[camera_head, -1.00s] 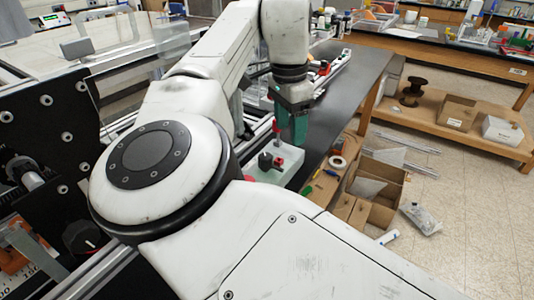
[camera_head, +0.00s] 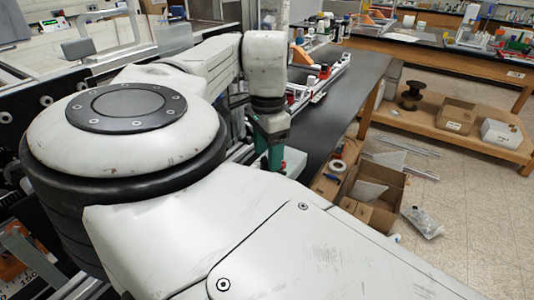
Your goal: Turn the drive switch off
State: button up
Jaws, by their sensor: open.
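My gripper (camera_head: 275,156), with green fingers, points down near the middle of the view, over the near end of the dark bench. It is open, though its finger gap is hard to make out from here. Just behind and beside the fingers, a corner of a pale box (camera_head: 294,162) shows. My arm hides most of this box, including the black knob on its top. I cannot make out which part is the drive switch, and I cannot tell whether the fingers touch anything.
A dark bench top (camera_head: 345,95) runs away behind the gripper, with a rail of small red and white parts (camera_head: 318,80) along its left side. An open cardboard box (camera_head: 378,190) stands to the right.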

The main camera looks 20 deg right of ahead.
jog(key=shift+f, duration=0.55)
jog(key=c, duration=1)
